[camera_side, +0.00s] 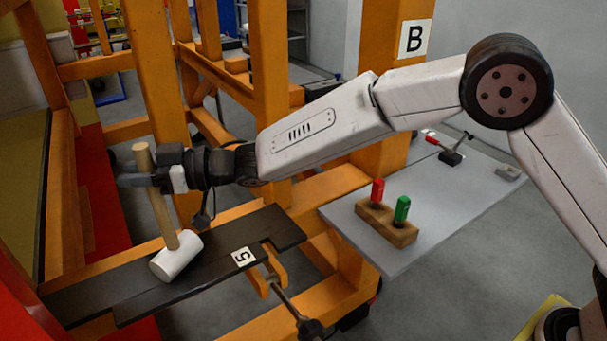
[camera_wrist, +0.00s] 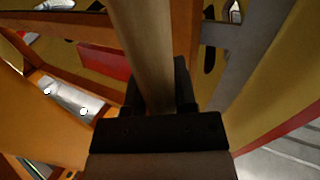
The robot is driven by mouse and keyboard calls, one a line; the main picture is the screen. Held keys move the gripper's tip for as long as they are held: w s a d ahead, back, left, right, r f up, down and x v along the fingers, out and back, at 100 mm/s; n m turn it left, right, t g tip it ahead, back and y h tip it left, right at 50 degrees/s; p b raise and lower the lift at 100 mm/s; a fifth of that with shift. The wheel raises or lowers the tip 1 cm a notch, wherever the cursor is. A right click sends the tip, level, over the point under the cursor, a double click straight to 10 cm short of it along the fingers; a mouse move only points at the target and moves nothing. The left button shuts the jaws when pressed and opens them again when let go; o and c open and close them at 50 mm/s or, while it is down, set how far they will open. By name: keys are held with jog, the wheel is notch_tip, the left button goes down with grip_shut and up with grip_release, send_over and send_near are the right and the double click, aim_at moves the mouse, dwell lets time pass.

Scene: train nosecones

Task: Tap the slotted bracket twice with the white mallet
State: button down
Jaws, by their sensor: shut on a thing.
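The white mallet has a pale wooden handle and a white cylindrical head (camera_side: 176,257). My gripper (camera_side: 150,180) is shut on the handle, and the head hangs below it with the handle slightly tilted. In the wrist view the handle (camera_wrist: 142,45) passes between the fingers of my gripper (camera_wrist: 158,100); the mallet head is not seen there. The slotted bracket (camera_side: 205,279) appears to be the long dark plate with a notched edge and a "5" label, lying across the orange frame. The head is over its left part; I cannot tell whether they touch.
Orange frame posts (camera_side: 270,80) stand behind and beside my arm. A grey shelf (camera_side: 345,222) at right holds a wooden block (camera_side: 385,226) with a red and a green piece. A clamp (camera_side: 310,325) sits at the bracket's front edge. A red panel (camera_side: 20,310) stands at left.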

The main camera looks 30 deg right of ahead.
aim_at(139, 139)
jog(key=shift+f, duration=0.35)
jog(key=shift+r, duration=0.85)
jog(key=shift+f, duration=0.85)
dwell(1.8)
jog(key=shift+r, duration=3.25)
jog(key=shift+d, duration=0.1)
